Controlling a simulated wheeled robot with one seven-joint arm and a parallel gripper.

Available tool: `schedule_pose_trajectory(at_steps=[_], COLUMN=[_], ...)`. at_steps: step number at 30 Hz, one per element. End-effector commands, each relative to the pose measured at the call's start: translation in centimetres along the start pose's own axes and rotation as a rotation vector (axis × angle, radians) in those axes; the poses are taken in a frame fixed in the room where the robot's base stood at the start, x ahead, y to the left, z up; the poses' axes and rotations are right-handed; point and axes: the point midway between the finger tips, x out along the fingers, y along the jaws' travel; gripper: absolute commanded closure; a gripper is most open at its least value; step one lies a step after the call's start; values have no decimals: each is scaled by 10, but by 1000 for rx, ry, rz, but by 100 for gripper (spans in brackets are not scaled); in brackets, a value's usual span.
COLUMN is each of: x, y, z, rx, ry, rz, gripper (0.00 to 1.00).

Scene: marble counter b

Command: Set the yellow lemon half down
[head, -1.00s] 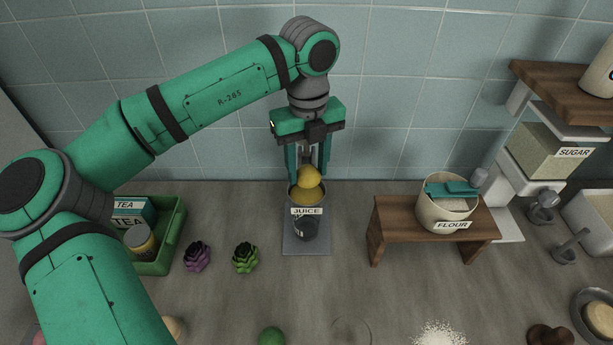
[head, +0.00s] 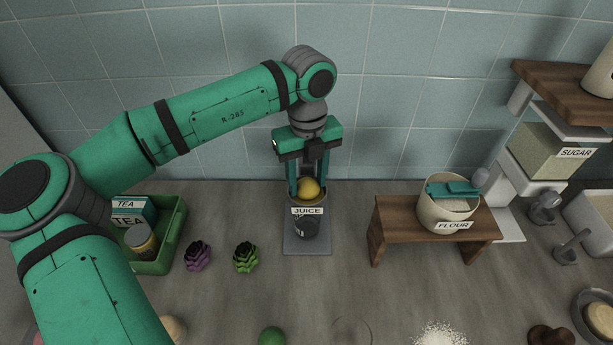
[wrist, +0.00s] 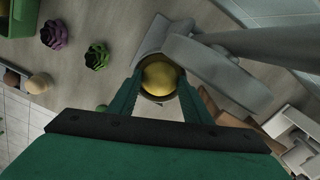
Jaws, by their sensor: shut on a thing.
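The yellow lemon half (head: 309,188) is between the fingers of my gripper (head: 308,190), which is shut on it. It sits at the mouth of the container labelled JUICE (head: 306,211), on a grey base plate (head: 293,246). In the wrist view the lemon half (wrist: 159,78) lies between the two green fingertips (wrist: 158,80), with the dark container rim around it. Whether the lemon half touches the container cannot be told.
A grey arm-like part (wrist: 207,65) stands close beside the lemon half in the wrist view. A green crate (head: 172,235) with tea boxes and a jar is at left. Purple (head: 197,257) and green (head: 245,257) succulents stand nearby. A wooden stand (head: 388,226) with a flour pot (head: 447,211) is at right.

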Motion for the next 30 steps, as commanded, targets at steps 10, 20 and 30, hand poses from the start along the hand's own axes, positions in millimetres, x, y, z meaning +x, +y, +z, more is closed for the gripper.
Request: schedule_pose_trajectory(at_steps=[10, 20, 30], x=[2, -6, -68], y=[-2, 0, 0], z=[-1, -1, 0], rx=[3, 3, -1], ry=[0, -1, 0], rz=[2, 2, -3], gripper=[37, 37, 37])
